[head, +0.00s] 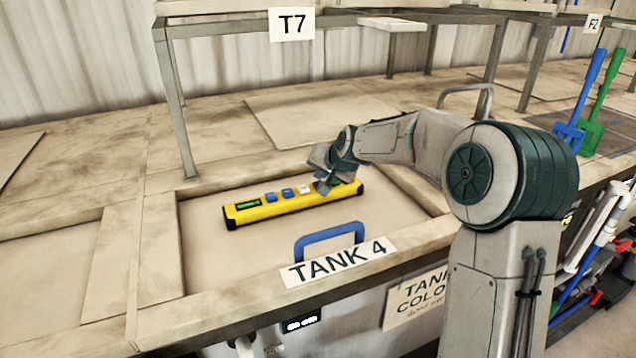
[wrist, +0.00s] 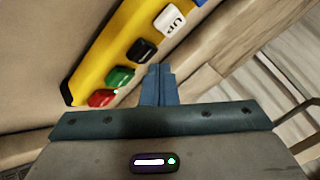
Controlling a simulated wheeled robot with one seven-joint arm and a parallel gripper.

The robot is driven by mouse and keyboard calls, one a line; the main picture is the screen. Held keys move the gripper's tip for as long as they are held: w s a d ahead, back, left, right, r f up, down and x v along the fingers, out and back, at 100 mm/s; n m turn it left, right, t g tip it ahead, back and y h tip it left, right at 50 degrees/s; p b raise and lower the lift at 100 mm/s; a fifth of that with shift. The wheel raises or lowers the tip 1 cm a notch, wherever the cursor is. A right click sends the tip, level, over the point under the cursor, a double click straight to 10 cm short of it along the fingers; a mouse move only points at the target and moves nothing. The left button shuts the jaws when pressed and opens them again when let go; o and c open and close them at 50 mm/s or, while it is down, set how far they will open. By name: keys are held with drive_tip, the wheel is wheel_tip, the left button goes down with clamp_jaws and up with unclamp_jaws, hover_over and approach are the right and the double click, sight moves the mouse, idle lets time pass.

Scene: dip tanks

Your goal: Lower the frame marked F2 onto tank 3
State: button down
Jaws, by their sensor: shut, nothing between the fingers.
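No tank 3 label shows. A yellow control box (head: 262,210) with a small green display and several buttons lies over the tank marked TANK 4 (head: 338,262). In the wrist view the box (wrist: 112,62) shows red, green, black, white and blue buttons; the white one reads UP. My gripper (head: 322,186) is at the box's right end. Its shut, empty fingers (wrist: 158,76) are beside the green and black buttons; I cannot tell whether they touch.
A blue handle (head: 328,238) rises at the tank's front edge. A partly hidden sign (head: 413,296) hangs below. Blue and green paddles (head: 580,110) stand at right. The left counter is clear.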

drive_tip(key=shift+r, duration=0.1)
drive_tip(key=shift+r+p, duration=1.35)
drive_tip(key=shift+r, duration=1.1)
